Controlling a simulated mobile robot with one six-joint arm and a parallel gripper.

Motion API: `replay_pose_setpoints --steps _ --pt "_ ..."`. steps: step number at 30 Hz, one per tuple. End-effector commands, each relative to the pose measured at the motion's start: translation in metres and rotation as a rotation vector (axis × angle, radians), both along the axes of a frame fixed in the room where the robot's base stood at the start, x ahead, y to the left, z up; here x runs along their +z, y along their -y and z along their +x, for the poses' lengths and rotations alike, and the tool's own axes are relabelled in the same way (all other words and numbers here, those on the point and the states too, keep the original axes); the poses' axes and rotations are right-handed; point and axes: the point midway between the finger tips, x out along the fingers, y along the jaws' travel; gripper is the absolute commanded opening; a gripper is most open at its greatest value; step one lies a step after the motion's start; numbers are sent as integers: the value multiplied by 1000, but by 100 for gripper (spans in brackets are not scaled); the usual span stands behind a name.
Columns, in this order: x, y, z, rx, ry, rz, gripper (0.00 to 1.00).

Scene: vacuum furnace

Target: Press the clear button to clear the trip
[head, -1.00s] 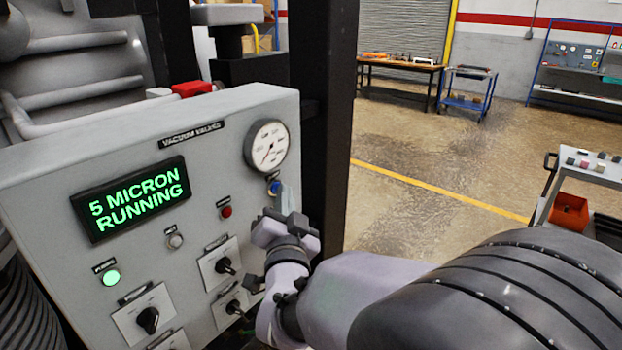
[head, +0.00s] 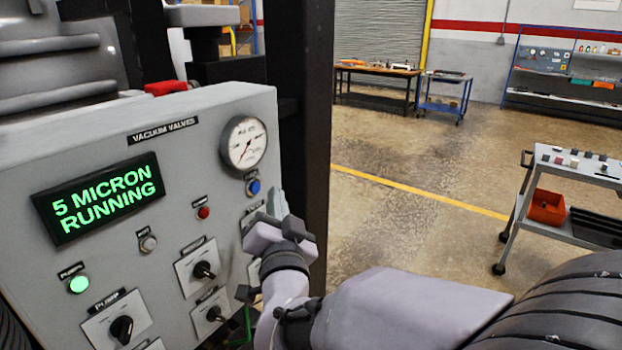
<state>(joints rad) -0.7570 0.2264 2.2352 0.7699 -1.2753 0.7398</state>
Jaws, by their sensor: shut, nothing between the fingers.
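The grey valve panel (head: 110,145) fills the left of the head view. Its display (head: 98,198) reads "5 MICRON RUNNING" in green. A blue button (head: 253,187) sits below the round gauge (head: 244,144). A red button or lamp (head: 203,213) and a pale round button (head: 149,243) lie lower left, and a green lit one (head: 79,284) is further left. Their small labels are too small to read, so I cannot tell which is the clear button. My gripper (head: 274,228) is shut and empty, below and right of the blue button, apart from it in the picture.
Black rotary knobs (head: 204,270) stick out low on the panel near my gripper. A dark post (head: 305,120) stands at the panel's right edge. A tool cart (head: 580,165) with a red bin (head: 547,207) stands at right. The floor between is open.

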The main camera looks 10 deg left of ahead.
Motion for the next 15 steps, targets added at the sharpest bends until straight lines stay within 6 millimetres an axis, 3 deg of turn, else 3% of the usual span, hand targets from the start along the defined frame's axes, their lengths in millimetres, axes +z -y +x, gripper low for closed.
replay_pose_setpoints --steps 9,15 --pt "-2 28 -11 -1 1 -1 0" --pt "-1 32 -13 0 0 0 0"
